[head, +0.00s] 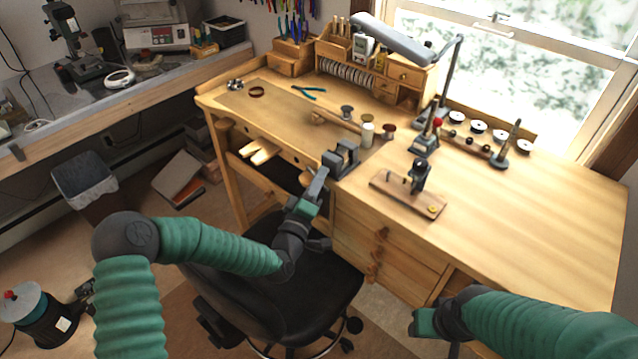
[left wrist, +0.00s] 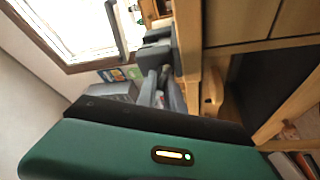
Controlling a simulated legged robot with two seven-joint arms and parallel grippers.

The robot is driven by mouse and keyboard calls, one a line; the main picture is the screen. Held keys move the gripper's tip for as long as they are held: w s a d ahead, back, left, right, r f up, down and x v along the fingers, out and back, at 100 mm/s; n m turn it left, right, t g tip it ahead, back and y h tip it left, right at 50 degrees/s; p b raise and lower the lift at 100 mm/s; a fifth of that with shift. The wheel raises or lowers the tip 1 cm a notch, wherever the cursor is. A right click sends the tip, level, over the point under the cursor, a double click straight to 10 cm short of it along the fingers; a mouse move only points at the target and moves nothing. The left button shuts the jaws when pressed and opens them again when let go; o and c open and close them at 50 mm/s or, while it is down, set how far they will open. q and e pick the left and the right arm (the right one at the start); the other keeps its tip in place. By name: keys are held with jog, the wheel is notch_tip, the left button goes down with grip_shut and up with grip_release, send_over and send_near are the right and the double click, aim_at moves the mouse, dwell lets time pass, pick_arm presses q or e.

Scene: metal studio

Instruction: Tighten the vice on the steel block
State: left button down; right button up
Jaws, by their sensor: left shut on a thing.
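The small dark grey vice (head: 341,158) is fixed at the front edge of the wooden workbench. A paler patch shows between its jaws, but I cannot make out the steel block clearly. My left gripper (head: 321,178) reaches up to the near side of the vice, shut on the vice handle, which its fingers mostly hide. In the left wrist view, the gripper's grey fingers (left wrist: 157,88) meet the dark vice (left wrist: 158,50). My right gripper (head: 424,322) is low at the right, apart from the bench, and its fingers are not clear.
The workbench (head: 540,220) has clear wood at its right. A wooden board with a dark tool (head: 408,195) stands right of the vice. A mallet (head: 338,122) and spools lie behind it. A black chair (head: 290,290) stands below my left arm.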

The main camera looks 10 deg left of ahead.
pick_arm(q)
jog(key=shift+a+f+m, duration=0.1)
jog(key=shift+f+m, duration=0.2)
jog(key=shift+f, duration=0.2)
pick_arm(e)
jog(key=shift+f, duration=0.3)
pick_arm(q)
jog(key=c, duration=1.8)
grip_release()
jog(key=o, duration=0.4)
jog(key=shift+w+a, duration=0.1)
jog(key=shift+r, duration=0.2)
pick_arm(e)
jog(key=shift+w+a, duration=0.1)
jog(key=shift+a, duration=0.1)
pick_arm(q)
jog(key=shift+r, duration=0.1)
jog(key=shift+r, duration=0.25)
notch_tip(320, 180, up, 3)
jog(key=shift+a+r, duration=0.1)
jog(key=s, duration=0.5)
jog(key=s+d, duration=0.1)
jog(key=s, duration=0.4)
jog(key=s+r, duration=0.1)
jog(key=s, duration=0.5)
jog(key=shift+d+p, duration=0.3)
jog(key=shift+p, duration=0.05)
pick_arm(e)
jog(key=shift+d+r, duration=0.1)
jog(key=shift+r, duration=0.35)
